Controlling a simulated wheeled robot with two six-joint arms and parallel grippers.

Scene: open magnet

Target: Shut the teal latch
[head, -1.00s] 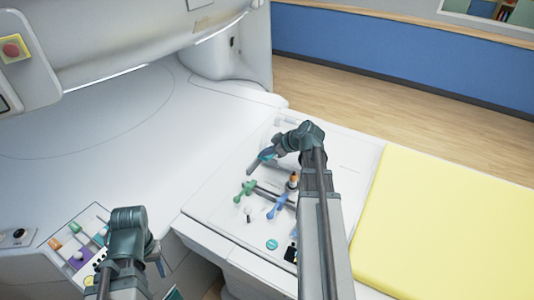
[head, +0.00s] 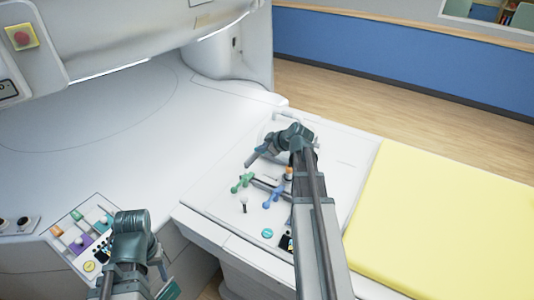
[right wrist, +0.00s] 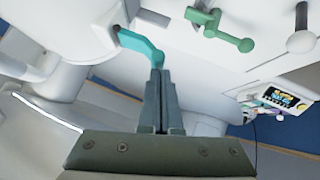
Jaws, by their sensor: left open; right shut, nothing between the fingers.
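The teal latch (right wrist: 143,47) shows in the right wrist view as a bent teal lever on a white pivot, its free end at the tips of my right gripper (right wrist: 160,75). The fingers are closed together with nothing between them. The fingertips are at or touching the lever's end; contact is hard to tell. In the head view my right gripper (head: 250,160) is over the far left part of the white panel and hides the latch. My left gripper (head: 162,268) is open, low at the left, apart from the panel, partly hidden by its own arm.
A green handle (head: 242,183) and a blue handle (head: 272,198) stand near my right gripper. An orange-topped knob (head: 289,171) and a round teal button (head: 267,233) are on the same panel. A yellow pad (head: 455,205) lies to the right. A small control panel (head: 78,238) is beside my left arm.

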